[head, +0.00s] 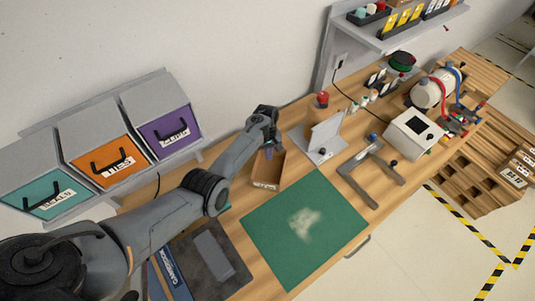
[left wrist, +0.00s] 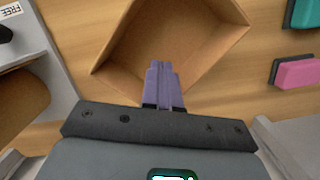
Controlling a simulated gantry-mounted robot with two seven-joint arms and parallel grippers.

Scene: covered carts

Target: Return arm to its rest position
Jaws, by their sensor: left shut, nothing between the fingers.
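My left arm reaches in from the left in the head view, over the wooden bench. Its gripper (head: 270,151) is at the open brown box (head: 266,184). In the left wrist view the purple fingers (left wrist: 161,72) are pressed together, with nothing between them. They point over the opening of the box (left wrist: 205,22), and its visible inside looks empty. I cannot tell how far the fingertips are above the box floor. My right gripper is not in view.
A grey bracket stand (head: 320,142) is right of the box. A green mat (head: 270,225) lies in front. Bins with teal, orange and purple fronts (head: 176,132) stand left by the wall. A grey frame (head: 374,172) and white device (head: 412,131) are further right. Pink (left wrist: 296,73) and teal blocks are near the box.

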